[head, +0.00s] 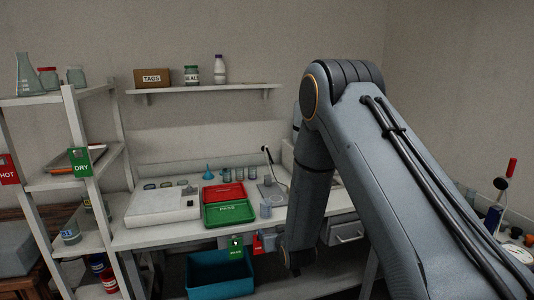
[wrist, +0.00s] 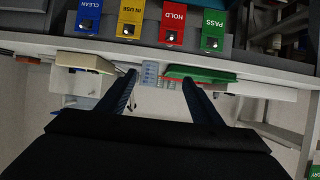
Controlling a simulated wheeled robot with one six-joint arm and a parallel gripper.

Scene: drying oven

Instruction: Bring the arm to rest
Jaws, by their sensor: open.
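My arm (head: 345,130) rises large at the right of the head view, bends at the top and hangs down in front of the bench (head: 165,232). My gripper sits low, around the bench's front edge in the head view, where its fingers are hard to make out. In the wrist view my gripper (wrist: 159,82) has two dark fingers spread apart with no object held between them. A green tray and a small pale-blue item appear beyond the fingertips; contact cannot be judged.
Blue, yellow, red and green tags (wrist: 172,22) line the top of the wrist view. The bench holds a red tray (head: 224,192), a green PASS tray (head: 230,213) and a white device (head: 160,205). A teal bin (head: 220,275) stands below. A shelf rack (head: 75,120) stands left.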

